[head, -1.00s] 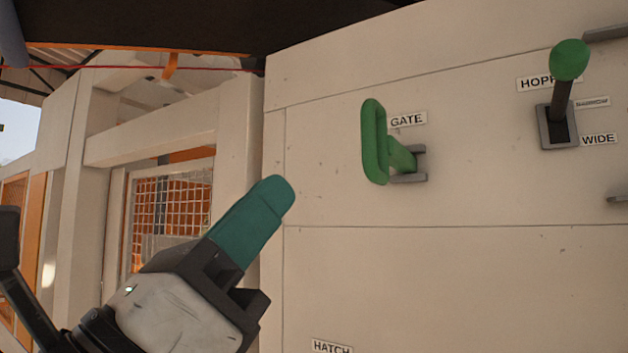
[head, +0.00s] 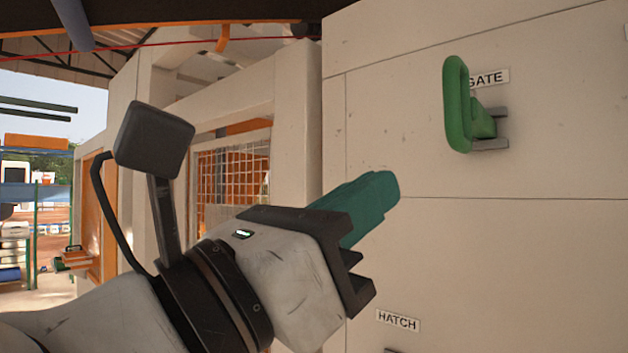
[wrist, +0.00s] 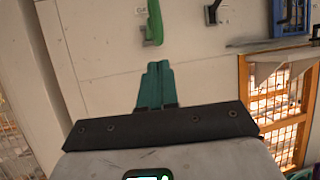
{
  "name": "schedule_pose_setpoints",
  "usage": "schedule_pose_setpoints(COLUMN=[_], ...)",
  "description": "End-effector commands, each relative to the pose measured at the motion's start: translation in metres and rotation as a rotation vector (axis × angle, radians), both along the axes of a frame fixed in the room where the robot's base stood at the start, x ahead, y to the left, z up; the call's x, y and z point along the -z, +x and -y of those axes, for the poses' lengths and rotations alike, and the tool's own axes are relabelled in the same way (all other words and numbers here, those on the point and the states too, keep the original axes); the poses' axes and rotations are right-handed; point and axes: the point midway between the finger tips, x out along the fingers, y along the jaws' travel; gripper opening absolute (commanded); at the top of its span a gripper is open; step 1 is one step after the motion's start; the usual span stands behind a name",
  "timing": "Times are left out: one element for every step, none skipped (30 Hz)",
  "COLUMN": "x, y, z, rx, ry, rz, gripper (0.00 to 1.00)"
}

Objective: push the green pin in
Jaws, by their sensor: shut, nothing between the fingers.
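The green pin (head: 458,105) has a loop handle and sits in a grey bracket (head: 491,143) on the cream panel, beside the GATE label (head: 488,78). It also shows at the top of the wrist view (wrist: 155,22). My gripper (head: 385,190) has teal fingers, shut and empty. It is left of and below the pin in the head view, apart from it. In the wrist view the fingertips (wrist: 157,66) point up toward the pin, with a gap between.
A HATCH label (head: 398,320) is low on the panel. In the wrist view, a dark lever (wrist: 212,14) and a blue part (wrist: 290,15) are to the right of the pin. A mesh-windowed frame (head: 233,165) stands left of the panel. The panel around the pin is flat.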

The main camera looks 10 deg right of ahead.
Motion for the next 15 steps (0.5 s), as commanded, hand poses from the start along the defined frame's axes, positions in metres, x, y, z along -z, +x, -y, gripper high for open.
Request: schedule_pose_setpoints(x=[-0.009, -0.012, -0.016, -0.018, -0.021, -0.024, -0.027, -0.029, -0.033, -0.035, -0.037, -0.04, -0.043, -0.044, -0.046], y=[0.003, 0.005, 0.009, 0.011, 0.013, 0.016, 0.018, 0.02, 0.023, 0.025, 0.027, 0.029, 0.031, 0.033, 0.035], z=[0.01, 0.015, 0.021, 0.026, 0.031, 0.038, 0.043, 0.048, 0.054, 0.059, 0.063, 0.068, 0.072, 0.076, 0.08], rx=[0.005, 0.005, 0.004, 0.004, 0.004, 0.005, 0.005, 0.005, 0.005, 0.005, 0.004, 0.004, 0.004, 0.004, 0.003], ry=[0.004, 0.005, 0.003, 0.003, 0.002, 0.003, 0.003, 0.003, 0.002, 0.002, 0.002, 0.002, 0.001, 0.001, 0.001], rz=[0.001, 0.0, 0.0, -0.001, 0.0, 0.0, 0.0, -0.001, 0.0, 0.0, 0.0, -0.001, -0.001, 0.0, 0.0], gripper=[0.0, 0.0, 0.0, 0.0, 0.0, 0.0, 0.0, 0.0, 0.0, 0.0, 0.0, 0.0, 0.0, 0.0, 0.0])
